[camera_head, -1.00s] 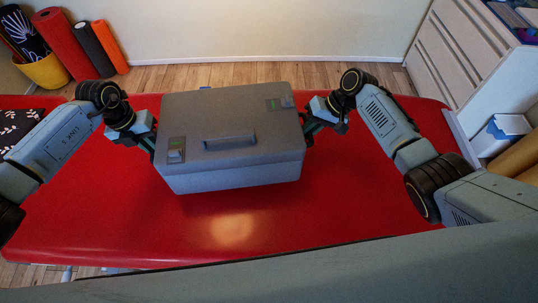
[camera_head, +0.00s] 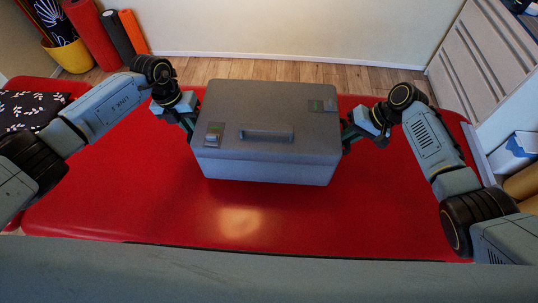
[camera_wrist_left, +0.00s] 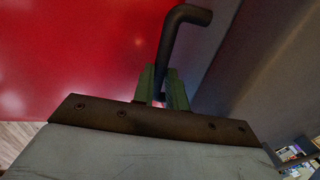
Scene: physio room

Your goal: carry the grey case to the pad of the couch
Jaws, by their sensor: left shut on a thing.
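The grey case (camera_head: 265,165) is a closed box with a top handle and two latches. It is level over the red pad of the couch (camera_head: 120,200); whether it touches the pad I cannot tell. My left gripper (camera_head: 192,128) is at the case's left side. In the left wrist view its green fingers (camera_wrist_left: 165,88) are shut on a dark bent side handle (camera_wrist_left: 175,35), beside the case's grey wall (camera_wrist_left: 255,55). My right gripper (camera_head: 347,136) is at the case's right side, apparently shut on it, with its fingertips partly hidden.
A dark patterned cushion (camera_head: 30,115) lies at the couch's left end. Rolled mats (camera_head: 92,35) and a yellow basket (camera_head: 72,56) stand by the wall at the back left. A white drawer unit (camera_head: 485,65) stands at the right. The red pad in front of the case is bare.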

